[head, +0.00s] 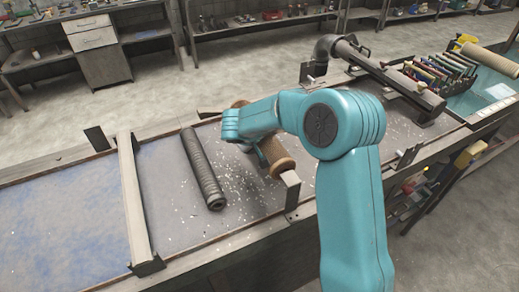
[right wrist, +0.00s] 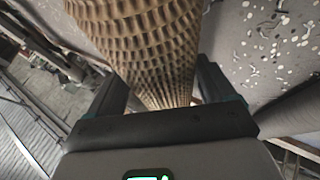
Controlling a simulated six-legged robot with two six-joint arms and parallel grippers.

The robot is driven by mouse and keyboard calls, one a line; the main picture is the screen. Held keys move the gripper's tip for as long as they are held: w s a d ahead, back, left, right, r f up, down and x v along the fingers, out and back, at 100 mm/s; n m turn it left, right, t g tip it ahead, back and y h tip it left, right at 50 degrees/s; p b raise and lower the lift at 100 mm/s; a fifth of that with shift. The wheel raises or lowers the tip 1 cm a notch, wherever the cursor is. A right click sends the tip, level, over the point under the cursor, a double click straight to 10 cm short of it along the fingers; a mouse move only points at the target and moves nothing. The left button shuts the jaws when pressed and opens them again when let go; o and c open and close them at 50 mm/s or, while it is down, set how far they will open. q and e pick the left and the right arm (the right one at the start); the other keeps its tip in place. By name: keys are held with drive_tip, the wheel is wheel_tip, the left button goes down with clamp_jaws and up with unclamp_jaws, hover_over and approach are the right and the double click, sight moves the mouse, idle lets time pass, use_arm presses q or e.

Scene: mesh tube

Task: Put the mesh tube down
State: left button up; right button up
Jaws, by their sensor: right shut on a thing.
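The mesh tube (head: 278,159) is brown with a dimpled, honeycomb-like surface. In the head view it lies slantwise at the bench's middle section, partly hidden behind my teal right arm. It fills the middle of the right wrist view (right wrist: 150,45). My right gripper (right wrist: 160,85) is shut on it, with one dark finger on each side. In the head view the fingers are hidden by the arm. I cannot tell whether the tube touches the bench top (head: 240,198). My left gripper is not in view.
A dark ribbed tube (head: 201,167) lies left of the mesh tube. A raised crossbar (head: 131,195) separates a blue-stained section (head: 60,220). A dark pipe (head: 385,75) and a rack of colourful items (head: 443,72) are at the right. Grey bench top shows between the two tubes.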

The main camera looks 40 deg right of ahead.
drive_tip(key=shift+a+f, duration=0.1)
drive_tip(key=shift+f, duration=0.25)
drive_tip(key=f, duration=0.4)
drive_tip(key=shift+w+d, duration=0.2)
drive_tip(key=shift+w, duration=0.1)
drive_tip(key=shift+s+f, duration=0.1)
drive_tip(key=shift+f, duration=0.05)
drive_tip(key=shift+a, duration=0.15)
drive_tip(key=o, duration=1.2)
drive_tip(key=b+v, duration=0.2)
drive_tip(key=v, duration=1)
